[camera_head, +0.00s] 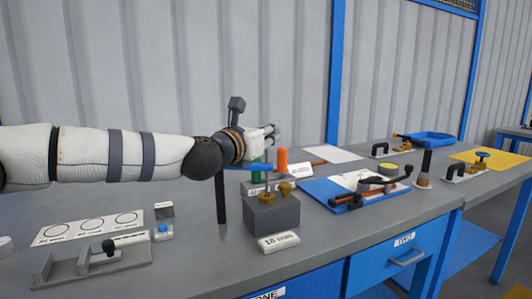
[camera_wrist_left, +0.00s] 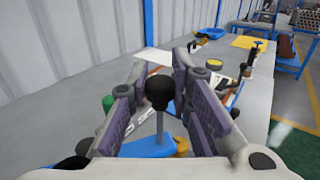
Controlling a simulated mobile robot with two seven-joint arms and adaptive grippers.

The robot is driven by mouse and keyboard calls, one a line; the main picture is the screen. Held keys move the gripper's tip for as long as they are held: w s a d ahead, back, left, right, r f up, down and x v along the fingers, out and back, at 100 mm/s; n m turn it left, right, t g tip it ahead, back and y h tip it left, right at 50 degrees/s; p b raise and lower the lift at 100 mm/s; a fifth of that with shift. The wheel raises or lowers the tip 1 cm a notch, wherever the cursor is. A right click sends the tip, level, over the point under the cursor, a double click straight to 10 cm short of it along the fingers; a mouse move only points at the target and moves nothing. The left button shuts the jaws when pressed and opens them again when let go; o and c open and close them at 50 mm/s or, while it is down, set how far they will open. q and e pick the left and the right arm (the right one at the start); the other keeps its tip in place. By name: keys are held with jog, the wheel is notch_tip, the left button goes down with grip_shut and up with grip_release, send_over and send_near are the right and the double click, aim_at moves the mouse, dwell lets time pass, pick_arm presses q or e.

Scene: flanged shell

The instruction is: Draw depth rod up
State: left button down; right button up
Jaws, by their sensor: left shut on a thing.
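My left gripper (camera_head: 271,131) is above the grey block (camera_head: 272,215) with brass fittings on the table. In the left wrist view its two padded fingers (camera_wrist_left: 161,82) stand on either side of a black knob (camera_wrist_left: 160,92), and the gripper is shut on it. The knob tops a thin upright metal depth rod (camera_wrist_left: 160,128). In the head view the knob is hidden by the gripper, and part of the rod (camera_head: 268,184) shows above the block. A blue bar (camera_wrist_left: 147,148) lies by the rod's lower part. My right gripper is not in view.
A black post (camera_head: 221,198) stands left of the block.

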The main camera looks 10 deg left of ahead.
pick_arm(q)
notch_tip(320, 180, up, 3)
jog(key=shift+s+d+f, duration=0.1)
jog(key=shift+s, duration=0.05)
jog(key=shift+w, duration=0.3)
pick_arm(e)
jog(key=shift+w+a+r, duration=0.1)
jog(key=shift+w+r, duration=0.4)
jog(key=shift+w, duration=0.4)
pick_arm(q)
jog(key=c, duration=1.4)
grip_release()
jog(key=shift+c, duration=0.2)
jog(key=shift+f, duration=0.1)
